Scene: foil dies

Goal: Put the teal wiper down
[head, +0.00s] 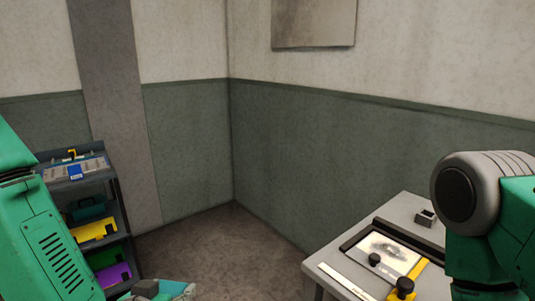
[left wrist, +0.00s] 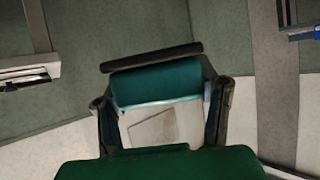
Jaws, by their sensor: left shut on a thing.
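The teal wiper (left wrist: 155,80) is in my left gripper (left wrist: 162,98) in the left wrist view. It shows a teal roll-like part, a dark bar along its far edge and a pale edge on the near side. The fingers are shut on it, one at each side. In the head view, the left gripper (head: 147,288) is only partly in view at the bottom edge, with a teal and pale piece of the wiper (head: 177,288) beside it. The wiper is in the air, clear of the shelf and the table. The right gripper is out of view.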

